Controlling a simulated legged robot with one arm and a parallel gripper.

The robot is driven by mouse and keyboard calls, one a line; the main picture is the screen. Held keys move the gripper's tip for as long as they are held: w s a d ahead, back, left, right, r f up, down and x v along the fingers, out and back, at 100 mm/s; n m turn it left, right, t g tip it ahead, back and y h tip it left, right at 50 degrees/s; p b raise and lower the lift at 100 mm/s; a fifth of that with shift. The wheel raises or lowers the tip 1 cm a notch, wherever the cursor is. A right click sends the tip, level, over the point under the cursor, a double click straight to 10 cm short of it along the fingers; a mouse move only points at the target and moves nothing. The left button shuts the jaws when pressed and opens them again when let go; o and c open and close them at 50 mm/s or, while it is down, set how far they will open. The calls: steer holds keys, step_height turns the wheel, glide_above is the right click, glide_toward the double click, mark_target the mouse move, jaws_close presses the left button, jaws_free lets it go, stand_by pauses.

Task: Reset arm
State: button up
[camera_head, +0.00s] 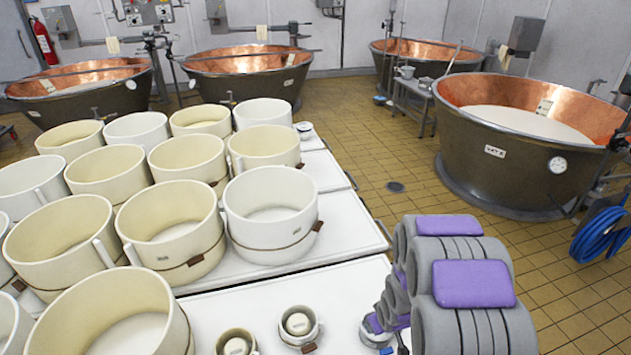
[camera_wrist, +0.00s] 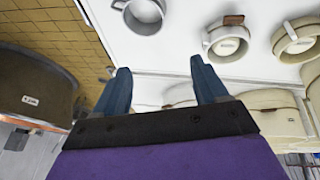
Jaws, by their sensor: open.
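My gripper (camera_wrist: 160,64) is open, with two blue fingers spread apart and nothing visible between them. It hangs over the white table (camera_wrist: 175,50) in the wrist view. A small white cup (camera_wrist: 143,13) lies just beyond the fingertips, apart from them. My purple and grey arm fills the lower right of the head view. It hides most of the gripper there.
Small cups (camera_head: 298,324) stand near the table's front edge, and several large cream moulds (camera_head: 268,212) crowd its left and middle. A copper vat (camera_head: 520,140) stands at right, with a blue hose (camera_head: 602,235) near it. The tiled floor (camera_head: 400,210) between is mostly clear.

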steer(key=s+r+m+g+h, duration=0.15)
steer(key=s+r, duration=0.35)
steer(key=r, duration=0.5)
steer(key=s+a+r+m+g, duration=0.1)
steer(key=s+r, duration=0.5)
steer(key=s, duration=0.3)
steer(key=s+a+r+m+g+y, duration=0.1)
steer(key=s+a+r+g, duration=0.1)
steer(key=s+r, duration=0.4)
steer(key=s+a+r+m+g, duration=0.1)
steer(key=s+r, duration=0.5)
steer(key=s, duration=0.8)
steer(key=shift+a+r+m+g, duration=0.25)
steer(key=shift+r+m+g, duration=0.1)
steer(key=shift+g, duration=0.2)
